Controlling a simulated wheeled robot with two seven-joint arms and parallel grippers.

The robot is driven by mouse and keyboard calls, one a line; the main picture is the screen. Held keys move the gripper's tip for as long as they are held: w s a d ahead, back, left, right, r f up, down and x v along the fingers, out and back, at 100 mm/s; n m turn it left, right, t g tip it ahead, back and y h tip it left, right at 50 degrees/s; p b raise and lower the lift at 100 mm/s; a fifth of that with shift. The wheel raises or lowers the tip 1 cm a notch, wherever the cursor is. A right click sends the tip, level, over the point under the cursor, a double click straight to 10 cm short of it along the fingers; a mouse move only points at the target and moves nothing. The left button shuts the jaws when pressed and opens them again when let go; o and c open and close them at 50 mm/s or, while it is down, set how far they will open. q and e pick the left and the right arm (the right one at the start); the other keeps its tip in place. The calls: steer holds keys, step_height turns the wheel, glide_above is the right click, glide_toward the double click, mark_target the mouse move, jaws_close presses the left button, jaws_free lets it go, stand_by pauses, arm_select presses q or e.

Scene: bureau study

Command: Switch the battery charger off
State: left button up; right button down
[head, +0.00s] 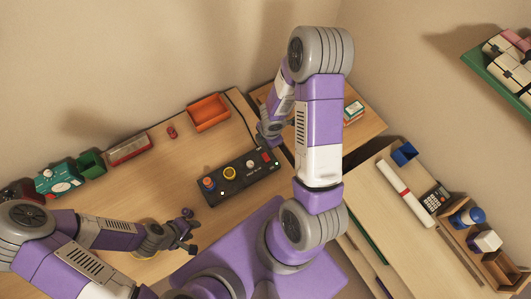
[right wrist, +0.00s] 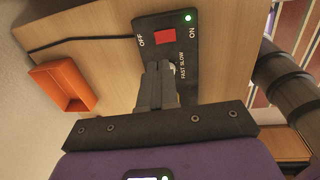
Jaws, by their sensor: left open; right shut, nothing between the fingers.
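The battery charger (head: 236,180) is a long black box with several knobs, lying on the desk in the head view. Its end shows in the right wrist view, with a red switch (right wrist: 165,37) between the OFF and ON labels and a bright green light (right wrist: 188,18) by ON. My right gripper (right wrist: 158,78) is shut and empty, pointing at the charger just short of the red switch; its fingers cover part of the panel. I cannot tell whether they touch it. My left gripper (head: 190,230) is open and empty, left of and in front of the charger.
An orange tray (head: 209,113) stands behind the charger, and a black cable (right wrist: 85,39) runs from it. A green box (head: 91,163) and other items line the desk's back left. A side table at right holds a calculator (head: 435,199) and a wooden organiser.

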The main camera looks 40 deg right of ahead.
mark_target(265, 154)
arm_select(q)
step_height(265, 154, down, 7)
steer(key=b, duration=0.5)
steer(key=shift+w+r+b, duration=0.1)
steer(key=shift+r+b, duration=0.1)
steer(key=shift+b, duration=0.2)
arm_select(e)
steer(key=f, duration=0.3)
steer(key=w+f, duration=0.1)
steer(key=f, duration=0.6)
steer(key=shift+w+d+f, duration=0.1)
steer(key=shift+w+f, duration=0.05)
steer(key=shift+f, duration=0.05)
arm_select(q)
steer(key=shift+f, duration=0.2)
arm_select(e)
steer(key=shift+w+f, duration=0.15)
steer(key=shift+f, duration=0.35)
